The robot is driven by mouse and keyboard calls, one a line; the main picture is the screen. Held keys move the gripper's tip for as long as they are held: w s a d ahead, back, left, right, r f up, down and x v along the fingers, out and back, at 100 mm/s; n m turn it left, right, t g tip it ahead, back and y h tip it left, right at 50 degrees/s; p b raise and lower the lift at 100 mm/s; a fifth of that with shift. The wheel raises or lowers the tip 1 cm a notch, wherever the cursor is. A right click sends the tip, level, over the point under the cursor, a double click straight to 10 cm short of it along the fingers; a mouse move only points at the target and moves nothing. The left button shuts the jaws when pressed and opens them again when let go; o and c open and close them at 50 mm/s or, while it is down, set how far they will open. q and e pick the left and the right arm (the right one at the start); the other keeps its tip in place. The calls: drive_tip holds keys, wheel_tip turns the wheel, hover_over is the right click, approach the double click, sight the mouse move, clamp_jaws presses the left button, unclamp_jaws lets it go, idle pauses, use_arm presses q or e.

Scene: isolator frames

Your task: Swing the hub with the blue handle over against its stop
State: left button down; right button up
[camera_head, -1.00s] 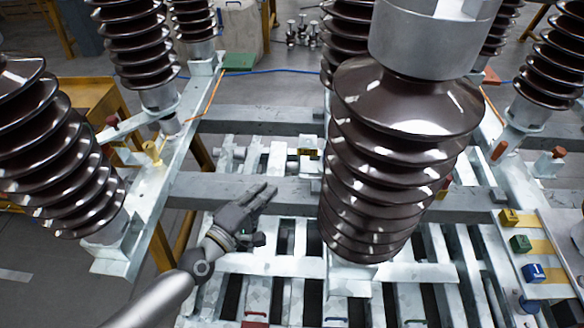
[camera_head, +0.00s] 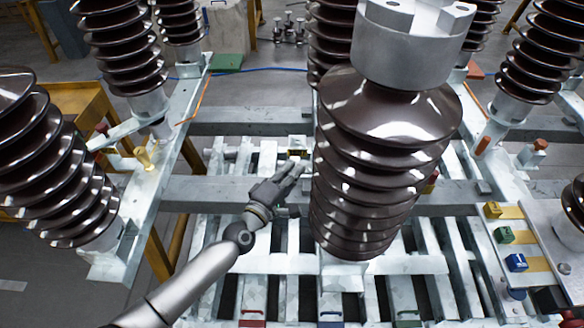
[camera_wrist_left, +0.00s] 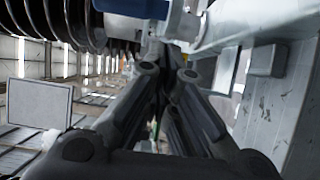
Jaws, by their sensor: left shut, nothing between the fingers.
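My left gripper (camera_head: 298,168) is shut and empty, just left of the large brown ribbed insulator (camera_head: 380,170), above the grey cross beam. In the left wrist view its two fingers (camera_wrist_left: 168,70) lie close together and point away from the camera. A blue part (camera_wrist_left: 133,8) shows at the top edge there, beyond and above the fingertips, and is cut off by the frame. I cannot tell whether it is the blue handle. The hub is not clearly visible; the insulator hides part of the frame. My right gripper is not in view.
More ribbed insulators stand left, right and behind. A yellow handle (camera_head: 145,157) is at left and a red-capped post (camera_head: 540,145) at right. Yellow, green and blue blocks (camera_head: 516,262) sit at right. Slatted metal beams (camera_head: 250,262) fill the front.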

sight(307, 172)
use_arm(q)
drive_tip(key=shift+d, duration=0.1)
drive_tip(key=d, duration=0.1)
drive_tip(key=s+d, duration=0.1)
drive_tip(key=d+p, duration=0.1)
drive_tip(key=shift+s+d, duration=0.1)
drive_tip(key=shift+s, duration=0.15)
idle(0.4)
